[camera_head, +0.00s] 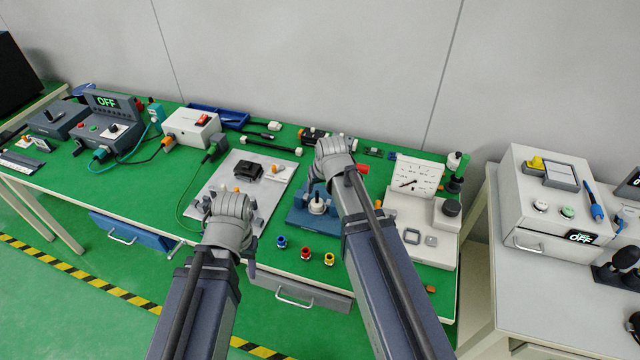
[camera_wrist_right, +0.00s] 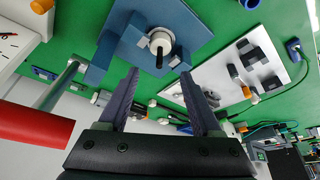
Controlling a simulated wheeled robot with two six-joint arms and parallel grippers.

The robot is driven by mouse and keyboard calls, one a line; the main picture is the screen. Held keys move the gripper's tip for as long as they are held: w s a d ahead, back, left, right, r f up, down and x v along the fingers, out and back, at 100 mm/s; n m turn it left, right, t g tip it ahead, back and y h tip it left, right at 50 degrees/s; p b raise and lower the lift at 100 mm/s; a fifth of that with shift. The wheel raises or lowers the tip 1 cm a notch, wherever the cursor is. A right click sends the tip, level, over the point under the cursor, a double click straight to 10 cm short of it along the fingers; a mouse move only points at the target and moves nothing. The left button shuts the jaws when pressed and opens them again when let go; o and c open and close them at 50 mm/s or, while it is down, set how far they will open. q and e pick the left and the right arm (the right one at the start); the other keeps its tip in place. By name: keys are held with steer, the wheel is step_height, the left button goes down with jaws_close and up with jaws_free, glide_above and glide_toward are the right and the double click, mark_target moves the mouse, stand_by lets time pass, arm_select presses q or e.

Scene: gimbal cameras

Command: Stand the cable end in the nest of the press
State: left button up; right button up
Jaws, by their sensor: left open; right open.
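The press has a blue base (camera_head: 303,219) at the middle front of the green table. A pale round nest (camera_head: 317,206) stands on it. In the right wrist view the nest (camera_wrist_right: 160,41) has a dark pin-like piece at its middle; I cannot tell what that is. The press's red handle (camera_wrist_right: 35,124) is at the left there. My right gripper (camera_wrist_right: 158,75) is open and empty near the press. My left gripper (camera_head: 232,207) is over the grey plate, its fingers mostly hidden. Black cables with pale ends (camera_head: 270,147) lie behind the plate; the task's cable end is unclear.
The grey plate (camera_head: 210,180) carries a black block and small orange parts. Blue, red and yellow pegs (camera_head: 306,254) stand along the front edge. A white gauge box (camera_head: 418,174) is right of the press. A white box (camera_head: 200,125) stands at the back left.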

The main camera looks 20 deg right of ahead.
steer(key=s+a+n+g, duration=0.2)
steer(key=s+a, duration=0.4)
steer(key=s, duration=0.3)
steer(key=s+a+f+n+g+h, duration=0.1)
steer(key=s+a+g, duration=0.2)
steer(key=s+a, duration=0.4)
steer(key=s, duration=0.3)
steer(key=shift+s+a+f+n, duration=0.15)
steer(key=shift+s+f+n, duration=0.15)
steer(key=shift+n, duration=0.1)
